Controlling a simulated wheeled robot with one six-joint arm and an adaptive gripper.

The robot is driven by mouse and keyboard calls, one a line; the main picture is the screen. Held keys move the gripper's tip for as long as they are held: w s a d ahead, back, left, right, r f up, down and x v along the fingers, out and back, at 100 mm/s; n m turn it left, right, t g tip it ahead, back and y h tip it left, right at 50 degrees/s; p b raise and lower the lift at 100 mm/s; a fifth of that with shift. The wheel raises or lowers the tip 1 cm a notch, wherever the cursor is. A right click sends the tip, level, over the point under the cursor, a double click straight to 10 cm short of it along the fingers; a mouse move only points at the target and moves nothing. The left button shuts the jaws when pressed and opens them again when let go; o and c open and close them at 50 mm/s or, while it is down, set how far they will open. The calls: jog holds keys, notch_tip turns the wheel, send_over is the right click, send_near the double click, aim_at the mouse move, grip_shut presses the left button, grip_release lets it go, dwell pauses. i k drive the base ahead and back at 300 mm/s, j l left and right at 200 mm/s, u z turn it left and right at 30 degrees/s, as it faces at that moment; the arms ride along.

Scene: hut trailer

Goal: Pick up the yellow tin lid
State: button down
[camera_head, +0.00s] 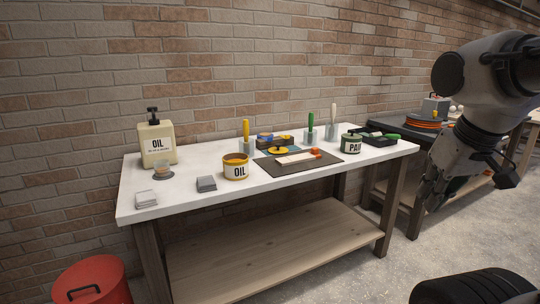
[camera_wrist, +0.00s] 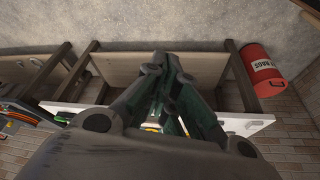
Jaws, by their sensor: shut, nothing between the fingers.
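The yellow tin lid (camera_head: 278,150) appears as a flat yellow disc with a dark spot on it, lying toward the back middle of the white workbench (camera_head: 200,185). A yellow OIL tin (camera_head: 236,172) stands to its left, with orange-brown showing at its top. My gripper (camera_head: 432,200) hangs at the right, beyond the bench's right end and well apart from the lid. In the wrist view my gripper (camera_wrist: 165,68) has its fingers together and empty. The lid cannot be made out there; the fingers cover much of the bench.
A red bin (camera_head: 92,282) stands at front left. A brick wall (camera_head: 230,60) closes the back.

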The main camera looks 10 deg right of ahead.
aim_at(278, 150)
jog(key=i+l+u, duration=0.4)
jog(key=i+l, duration=0.3)
jog(key=i+l+u, duration=0.25)
jog(key=i+l, duration=0.2)
jog(key=i+l+u, duration=0.2)
jog(key=i+l, duration=0.2)
jog(key=i+l+u, duration=0.2)
jog(key=l, duration=0.45)
jog(key=i, duration=0.05)
